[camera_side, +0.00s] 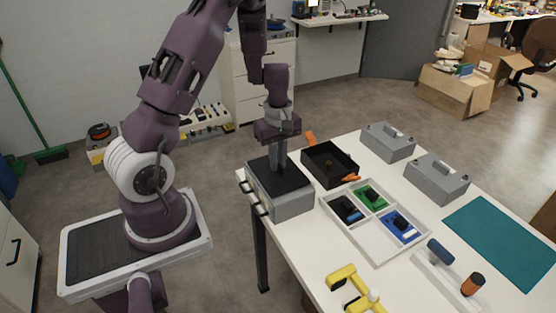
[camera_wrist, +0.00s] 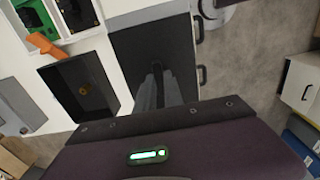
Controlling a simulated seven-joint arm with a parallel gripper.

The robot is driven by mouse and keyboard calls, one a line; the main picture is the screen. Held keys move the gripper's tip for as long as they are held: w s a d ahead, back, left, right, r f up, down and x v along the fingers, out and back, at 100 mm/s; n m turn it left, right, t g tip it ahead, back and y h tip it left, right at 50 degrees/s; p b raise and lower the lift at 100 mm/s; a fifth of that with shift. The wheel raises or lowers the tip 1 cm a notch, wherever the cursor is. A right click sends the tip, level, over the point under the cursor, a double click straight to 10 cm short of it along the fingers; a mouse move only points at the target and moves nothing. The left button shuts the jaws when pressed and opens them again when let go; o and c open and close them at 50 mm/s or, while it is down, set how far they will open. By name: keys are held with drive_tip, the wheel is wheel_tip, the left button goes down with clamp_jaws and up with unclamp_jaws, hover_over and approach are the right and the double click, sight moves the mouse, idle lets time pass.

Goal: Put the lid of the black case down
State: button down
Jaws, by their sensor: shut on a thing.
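The black case (camera_side: 318,176) stands open on the white table, with orange latches at its sides and a small round thing inside. It also shows in the wrist view (camera_wrist: 73,101). My gripper (camera_side: 279,164) points down over the grey box (camera_side: 291,205) left of the case. In the wrist view, my gripper (camera_wrist: 158,92) is shut on a dark handle at the middle of a flat black panel, which looks like the lid (camera_wrist: 135,47). The lid (camera_side: 290,181) lies flat over the top of the grey box; I cannot tell if it rests fully on it. The fingers partly hide the handle.
A white divided tray (camera_side: 372,240) with blue and green parts stands right of the grey box. Two grey cases (camera_side: 390,143) stand behind. A teal mat (camera_side: 505,240) lies at the right. Yellow tools (camera_side: 350,283) lie at the front. The grey box is near the table's left edge.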

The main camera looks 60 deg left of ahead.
drive_tip(key=shift+f, duration=0.1)
drive_tip(key=c, duration=1.5)
unclamp_jaws()
drive_tip(key=shift+o, duration=0.2)
drive_tip(key=d+r+m+t, duration=0.15)
drive_tip(key=d+r, duration=0.25)
drive_tip(key=r, duration=1.2)
drive_tip(key=s+d+r+m+t, duration=0.2)
drive_tip(key=s+d+r+m, duration=0.2)
drive_tip(key=s+d+m, duration=0.3)
drive_tip(key=s+d+r+m+t, duration=0.2)
drive_tip(key=s+d+r+m, duration=0.2)
drive_tip(key=s+d+m, duration=0.3)
drive_tip(key=s+m, duration=0.2)
drive_tip(key=s, duration=0.1)
drive_tip(key=shift+d+r, duration=0.3)
drive_tip(key=shift+r, duration=0.05)
